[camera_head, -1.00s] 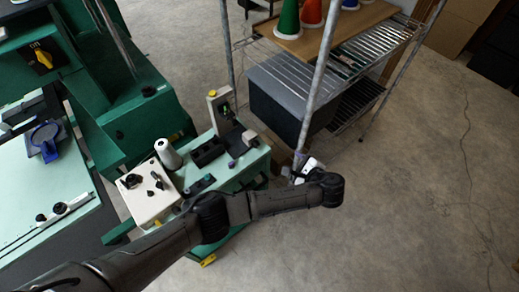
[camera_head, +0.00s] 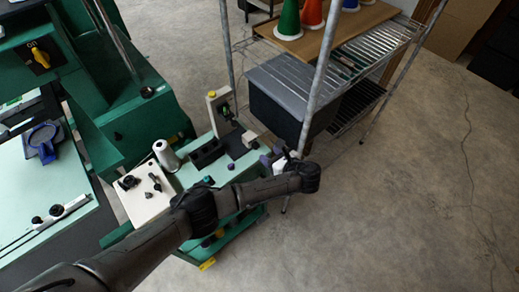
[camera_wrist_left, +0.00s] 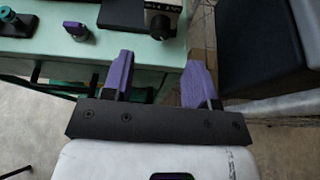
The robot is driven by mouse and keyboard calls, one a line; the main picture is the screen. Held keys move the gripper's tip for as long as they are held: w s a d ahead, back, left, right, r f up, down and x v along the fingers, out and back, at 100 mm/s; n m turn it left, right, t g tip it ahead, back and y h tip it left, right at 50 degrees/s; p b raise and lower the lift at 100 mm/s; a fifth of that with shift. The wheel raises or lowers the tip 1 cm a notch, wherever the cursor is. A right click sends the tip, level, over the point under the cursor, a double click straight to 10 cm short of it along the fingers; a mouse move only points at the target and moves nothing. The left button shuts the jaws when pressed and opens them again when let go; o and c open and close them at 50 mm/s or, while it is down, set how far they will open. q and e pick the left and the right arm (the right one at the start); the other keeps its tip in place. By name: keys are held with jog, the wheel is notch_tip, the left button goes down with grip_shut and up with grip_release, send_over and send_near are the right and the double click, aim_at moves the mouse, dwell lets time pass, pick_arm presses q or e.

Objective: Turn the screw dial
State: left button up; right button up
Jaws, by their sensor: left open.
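My left gripper (camera_head: 267,162) hovers by the right edge of the small green bench (camera_head: 215,172), below the shelf. In the left wrist view its two purple fingers (camera_wrist_left: 158,66) stand apart with nothing between them. Ahead of them on the bench are a small purple knob-like part (camera_wrist_left: 76,31), a teal-topped knob (camera_wrist_left: 9,15) and a dark round part (camera_wrist_left: 160,26) on a pale block. I cannot tell for certain which is the screw dial. The fingers touch none of these. My left forearm covers part of the bench front. My right gripper is not in view.
A wire shelf (camera_head: 375,45) with a grey bin (camera_head: 292,98) and coloured cones stands close behind the gripper. A white box (camera_head: 145,192) with dark knobs and a thread spool (camera_head: 166,155) are left of it. Concrete floor at right is clear.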

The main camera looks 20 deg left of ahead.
aim_at(258, 147)
pick_arm(q)
jog(key=b+x, duration=0.1)
jog(key=x, duration=0.5)
jog(key=shift+w+a+f, duration=0.1)
jog(key=shift+a+f, duration=0.1)
jog(key=shift+a, duration=0.1)
